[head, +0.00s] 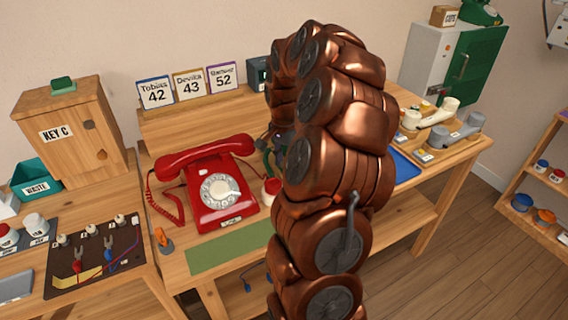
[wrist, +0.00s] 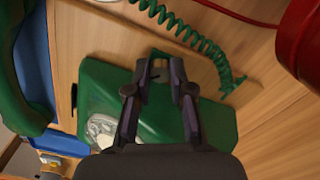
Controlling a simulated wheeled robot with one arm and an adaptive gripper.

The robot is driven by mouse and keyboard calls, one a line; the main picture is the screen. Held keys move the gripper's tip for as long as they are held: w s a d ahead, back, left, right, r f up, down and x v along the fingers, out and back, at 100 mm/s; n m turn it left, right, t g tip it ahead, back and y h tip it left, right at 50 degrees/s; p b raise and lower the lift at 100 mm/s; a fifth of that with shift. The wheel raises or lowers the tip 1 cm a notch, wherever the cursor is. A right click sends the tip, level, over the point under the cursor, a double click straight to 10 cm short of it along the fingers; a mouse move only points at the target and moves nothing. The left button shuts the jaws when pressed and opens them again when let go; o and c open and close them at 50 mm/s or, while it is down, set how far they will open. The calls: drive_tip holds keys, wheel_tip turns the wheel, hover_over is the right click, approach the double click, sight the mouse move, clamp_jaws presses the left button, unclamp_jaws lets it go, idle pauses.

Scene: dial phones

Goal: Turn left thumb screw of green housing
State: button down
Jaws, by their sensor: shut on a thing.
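The green housing (wrist: 205,120) fills the middle of the wrist view, with a pale dial (wrist: 102,128) at its left, partly covered by my gripper. My gripper (wrist: 159,68) reaches over the housing's edge, its two dark fingers closed around a small part there. That part looks like a thumb screw (wrist: 157,71), but it is mostly hidden between the fingertips. I cannot tell how far it is turned. In the head view my copper arm hides the housing and gripper almost wholly.
A green handset (wrist: 25,95) lies at left by a blue tray (wrist: 38,62). A green coiled cord (wrist: 190,35) runs along the housing's far side. The red phone (head: 215,190) stands left of my arm, with a green mat (head: 228,248) in front. Number cards (head: 188,84) stand behind.

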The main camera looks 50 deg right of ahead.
drive_tip(key=shift+n+b, duration=0.3)
drive_tip(key=shift+n, duration=0.9)
drive_tip(key=c, duration=1)
unclamp_jaws()
drive_tip(key=shift+r, duration=0.1)
drive_tip(key=shift+r, duration=3.9)
